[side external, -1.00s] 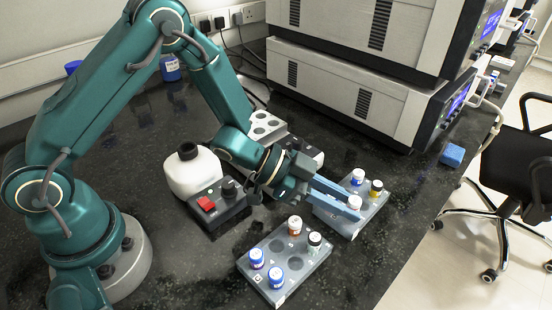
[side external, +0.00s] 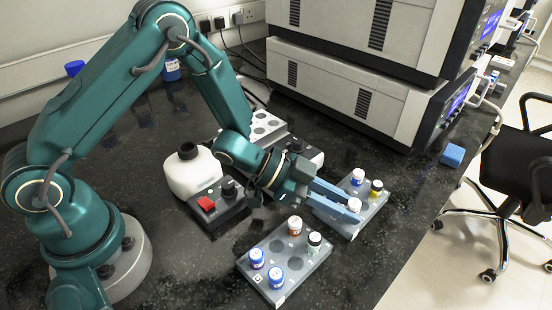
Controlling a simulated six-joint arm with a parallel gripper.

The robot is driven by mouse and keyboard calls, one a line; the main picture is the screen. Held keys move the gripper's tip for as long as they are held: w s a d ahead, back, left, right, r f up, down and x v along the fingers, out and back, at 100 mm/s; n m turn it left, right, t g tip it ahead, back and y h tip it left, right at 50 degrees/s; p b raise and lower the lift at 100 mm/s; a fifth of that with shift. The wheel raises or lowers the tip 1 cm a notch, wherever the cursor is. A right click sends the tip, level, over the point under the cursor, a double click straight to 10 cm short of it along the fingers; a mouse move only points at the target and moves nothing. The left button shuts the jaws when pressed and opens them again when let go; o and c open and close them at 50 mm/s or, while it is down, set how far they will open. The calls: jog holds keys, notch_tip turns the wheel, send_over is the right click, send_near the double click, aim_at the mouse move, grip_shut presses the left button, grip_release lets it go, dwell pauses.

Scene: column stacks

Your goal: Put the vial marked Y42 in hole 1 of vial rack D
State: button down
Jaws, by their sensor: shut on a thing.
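My gripper (side external: 341,213) points down to the right over the right-hand grey rack (side external: 375,206). Its long blue-grey fingers are shut on a white-capped vial (side external: 354,204), which sits low at the rack; the fingers hide its body and whether its base is in a hole. The front grey rack (side external: 262,277) holds several capped vials and has empty holes. The vial marks and rack letters are too small to read surely.
A grey block with round holes (side external: 262,130) is at the back. A control box with a red switch (side external: 206,204) and a white bottle (side external: 190,172) stand left of my gripper. Large instruments (side external: 370,80) rise behind.

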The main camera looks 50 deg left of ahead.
jog(key=shift+f, duration=0.2)
jog(key=c, duration=0.5)
grip_release()
jog(key=shift+a+f, duration=0.1)
jog(key=shift+c, duration=0.2)
notch_tip(320, 180, up, 6)
jog(key=shift+r, duration=0.2)
dwell(0.7)
